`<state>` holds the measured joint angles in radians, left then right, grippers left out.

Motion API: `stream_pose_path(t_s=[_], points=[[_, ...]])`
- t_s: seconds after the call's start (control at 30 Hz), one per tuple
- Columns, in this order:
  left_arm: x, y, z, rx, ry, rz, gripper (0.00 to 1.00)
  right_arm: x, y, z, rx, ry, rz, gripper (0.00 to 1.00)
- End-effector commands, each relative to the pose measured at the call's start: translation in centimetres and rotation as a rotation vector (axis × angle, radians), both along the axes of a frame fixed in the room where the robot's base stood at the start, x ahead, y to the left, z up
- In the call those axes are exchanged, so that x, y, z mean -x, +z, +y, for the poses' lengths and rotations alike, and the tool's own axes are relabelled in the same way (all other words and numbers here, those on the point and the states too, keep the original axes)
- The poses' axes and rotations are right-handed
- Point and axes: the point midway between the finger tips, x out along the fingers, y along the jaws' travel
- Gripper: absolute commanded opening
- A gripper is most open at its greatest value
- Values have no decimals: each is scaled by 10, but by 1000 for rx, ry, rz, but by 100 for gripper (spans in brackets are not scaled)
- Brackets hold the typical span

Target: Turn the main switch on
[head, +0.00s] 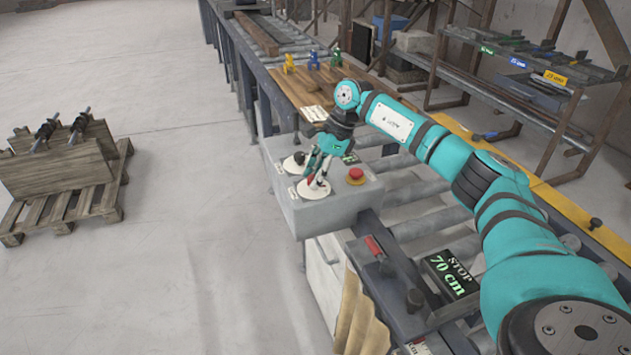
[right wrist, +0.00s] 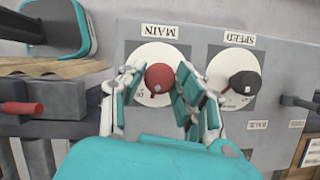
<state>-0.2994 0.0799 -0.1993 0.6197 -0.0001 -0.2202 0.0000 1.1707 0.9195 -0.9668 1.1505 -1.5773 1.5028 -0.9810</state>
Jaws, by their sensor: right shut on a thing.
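The main switch is a red knob (right wrist: 160,77) on a round white dial under an upside-down MAIN label (right wrist: 159,31) in the right wrist view. My right gripper (right wrist: 158,84) has its fingers on both sides of this knob, closed on it. In the head view the right gripper (head: 317,176) reaches down onto the white dial (head: 314,188) on the grey control box (head: 335,212), and its fingers hide most of the knob. The small dial marks are too blurred to read. My left gripper is not in view.
A black SPEED knob (right wrist: 244,83) sits on the neighbouring dial. A red mushroom button (head: 355,175) is on the same box, close to my right gripper. A red-handled lever (head: 374,245) and a STOP 70 cm display (head: 450,273) stand nearer.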

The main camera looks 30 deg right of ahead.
Motion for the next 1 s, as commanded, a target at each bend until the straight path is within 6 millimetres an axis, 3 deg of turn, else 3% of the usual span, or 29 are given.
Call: stream_pose_path(t_s=[0.4, 1.0], points=[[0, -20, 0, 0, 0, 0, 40, -3, 1, 0, -2, 393, -5, 0], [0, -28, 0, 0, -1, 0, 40, -5, 2, 0, 0, 880, -4, 0]])
